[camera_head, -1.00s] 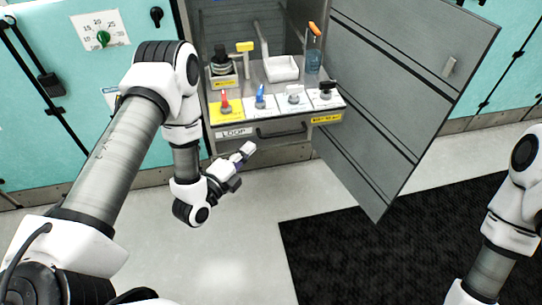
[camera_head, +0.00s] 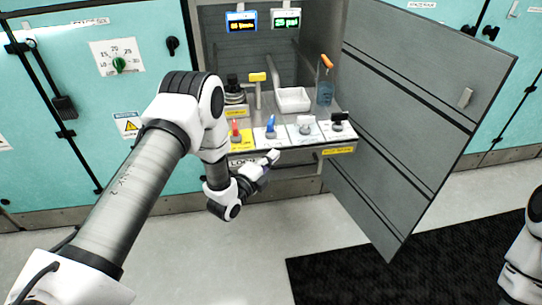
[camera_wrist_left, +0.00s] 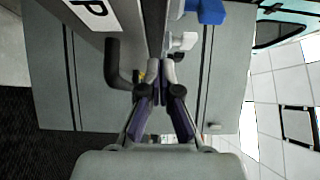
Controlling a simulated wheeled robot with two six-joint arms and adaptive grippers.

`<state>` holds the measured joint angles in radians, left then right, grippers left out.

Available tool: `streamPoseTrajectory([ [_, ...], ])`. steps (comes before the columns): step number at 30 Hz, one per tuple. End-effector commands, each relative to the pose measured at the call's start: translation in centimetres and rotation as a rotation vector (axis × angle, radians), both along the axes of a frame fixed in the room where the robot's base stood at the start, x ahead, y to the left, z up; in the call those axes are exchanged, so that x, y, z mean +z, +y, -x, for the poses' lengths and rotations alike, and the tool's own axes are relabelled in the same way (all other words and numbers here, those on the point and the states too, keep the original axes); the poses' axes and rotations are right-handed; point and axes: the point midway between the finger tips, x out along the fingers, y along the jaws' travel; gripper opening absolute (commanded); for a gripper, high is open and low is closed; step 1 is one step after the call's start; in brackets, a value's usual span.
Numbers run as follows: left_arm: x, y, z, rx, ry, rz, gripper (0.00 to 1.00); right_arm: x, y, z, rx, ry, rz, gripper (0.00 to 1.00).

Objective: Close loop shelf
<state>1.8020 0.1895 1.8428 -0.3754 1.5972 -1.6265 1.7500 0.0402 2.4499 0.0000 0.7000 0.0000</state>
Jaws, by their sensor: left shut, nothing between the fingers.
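The loop shelf (camera_head: 296,158) is pulled out of the open cabinet, with valve knobs in red, blue, white and black along its front. Its front carries a LOOP label (camera_head: 240,161), partly hidden by my left arm, and a dark handle (camera_head: 308,163). My left gripper (camera_head: 272,158) is shut and empty at the shelf's front, left of the handle. In the left wrist view the closed fingertips (camera_wrist_left: 160,68) are beside the shelf front, close to the black handle (camera_wrist_left: 114,65); I cannot tell whether they touch the shelf. My right gripper is out of view.
The grey cabinet door (camera_head: 420,110) stands wide open on the right. A white tray (camera_head: 293,100), a black-capped bottle (camera_head: 232,88) and a blue bottle (camera_head: 325,92) stand on the shelf. Two displays (camera_head: 286,19) hang above. A black mat (camera_head: 400,265) lies on the clear floor.

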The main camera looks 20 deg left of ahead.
Motion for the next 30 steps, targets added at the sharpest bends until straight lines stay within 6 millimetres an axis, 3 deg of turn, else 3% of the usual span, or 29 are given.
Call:
streamPoseTrajectory([
  [20,-0.1,1.1,-1.6,0.001,-0.003,-0.001,0.0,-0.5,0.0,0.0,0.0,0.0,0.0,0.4],
  [30,-0.2,4.5,-6.5,0.004,-0.008,-0.003,0.0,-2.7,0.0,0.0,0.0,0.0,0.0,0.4],
])
